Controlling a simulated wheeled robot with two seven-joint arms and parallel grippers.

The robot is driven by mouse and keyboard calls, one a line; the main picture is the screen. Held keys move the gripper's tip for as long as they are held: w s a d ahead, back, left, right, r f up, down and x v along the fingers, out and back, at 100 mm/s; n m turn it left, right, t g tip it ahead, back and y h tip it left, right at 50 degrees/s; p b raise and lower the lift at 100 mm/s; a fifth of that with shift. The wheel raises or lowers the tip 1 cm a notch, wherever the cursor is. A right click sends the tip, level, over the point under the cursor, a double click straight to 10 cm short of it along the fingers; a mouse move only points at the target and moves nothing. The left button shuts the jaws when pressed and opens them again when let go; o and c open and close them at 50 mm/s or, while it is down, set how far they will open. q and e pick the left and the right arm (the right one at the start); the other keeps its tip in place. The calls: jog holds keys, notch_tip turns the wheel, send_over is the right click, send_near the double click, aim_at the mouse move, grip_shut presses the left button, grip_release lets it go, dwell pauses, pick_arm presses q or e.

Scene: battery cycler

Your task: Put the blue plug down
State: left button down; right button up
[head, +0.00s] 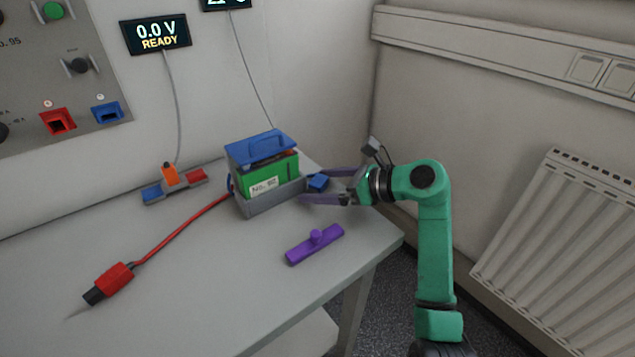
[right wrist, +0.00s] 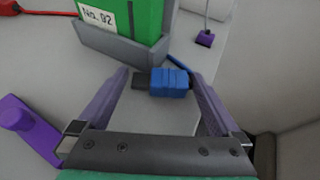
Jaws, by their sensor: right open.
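The blue plug (head: 318,182) lies on the table beside the right side of the battery's grey tray. In the right wrist view the blue plug (right wrist: 170,82) sits between my open fingers, with a gap on each side, its dark end pointing left. Its blue cable runs up toward the tray. My right gripper (head: 322,184) is open around the plug; it also shows in the right wrist view (right wrist: 162,95). My left gripper is not in view.
The green battery (head: 280,174) stands in the grey tray (head: 262,204) under a blue lid. A purple handled bar (head: 315,244) lies in front. A red plug (head: 112,282) lies at the left on its cable.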

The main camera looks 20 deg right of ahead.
jog(key=shift+s, duration=0.1)
jog(key=c, duration=1.3)
jog(key=shift+d+r, duration=0.1)
jog(key=shift+r, duration=0.1)
